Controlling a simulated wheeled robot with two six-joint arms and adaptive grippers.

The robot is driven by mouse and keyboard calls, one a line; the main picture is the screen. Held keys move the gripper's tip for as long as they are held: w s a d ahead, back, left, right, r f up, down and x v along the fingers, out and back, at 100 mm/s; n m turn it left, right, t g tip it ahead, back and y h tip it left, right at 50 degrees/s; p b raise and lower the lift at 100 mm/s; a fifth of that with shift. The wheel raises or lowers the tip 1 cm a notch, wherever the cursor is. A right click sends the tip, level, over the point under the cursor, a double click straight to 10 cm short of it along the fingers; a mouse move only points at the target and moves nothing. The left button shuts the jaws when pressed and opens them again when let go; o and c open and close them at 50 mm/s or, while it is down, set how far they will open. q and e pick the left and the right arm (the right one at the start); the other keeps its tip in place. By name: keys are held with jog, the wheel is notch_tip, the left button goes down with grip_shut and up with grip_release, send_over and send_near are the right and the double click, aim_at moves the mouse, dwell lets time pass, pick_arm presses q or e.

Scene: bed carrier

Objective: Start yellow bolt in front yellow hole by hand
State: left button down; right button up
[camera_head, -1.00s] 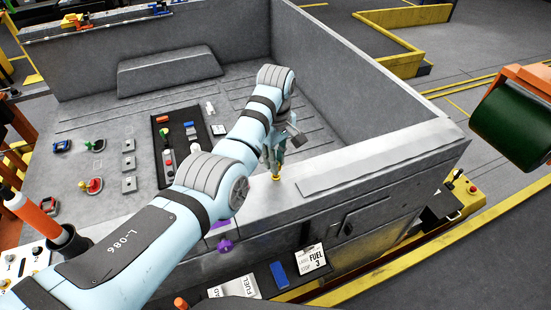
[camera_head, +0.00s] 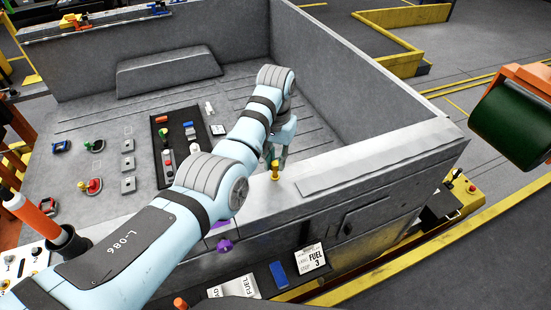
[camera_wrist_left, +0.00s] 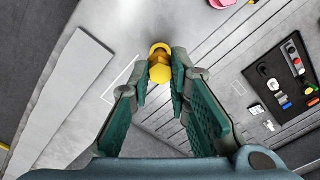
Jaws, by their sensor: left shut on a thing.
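The yellow bolt (camera_head: 275,172) stands roughly upright on the rim of the grey carrier bed, near the front. In the left wrist view the yellow bolt's head (camera_wrist_left: 159,73) sits between my fingertips. A yellow ring (camera_wrist_left: 160,47), which looks like the front yellow hole, shows just behind the bolt, in line with it. I cannot tell how deep the bolt's tip is in the hole. My left gripper (camera_wrist_left: 160,78) is shut on the bolt. In the head view its fingers (camera_head: 271,156) are partly hidden behind my wrist. My right gripper is not in view.
A black tray (camera_head: 159,183) with small parts lies in the bed, left of my arm. Red (camera_head: 93,185) and green knobs stand further left. A purple knob (camera_head: 224,245) is on the front side. A green roller (camera_head: 512,125) hangs at right.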

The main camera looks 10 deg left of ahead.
pick_arm(q)
jog(key=m, duration=0.6)
jog(key=shift+s+f+m, duration=0.15)
jog(key=shift+m, duration=0.25)
jog(key=c, duration=1.4)
grip_release()
jog(key=shift+s+d, duration=0.1)
jog(key=shift+w, duration=0.2)
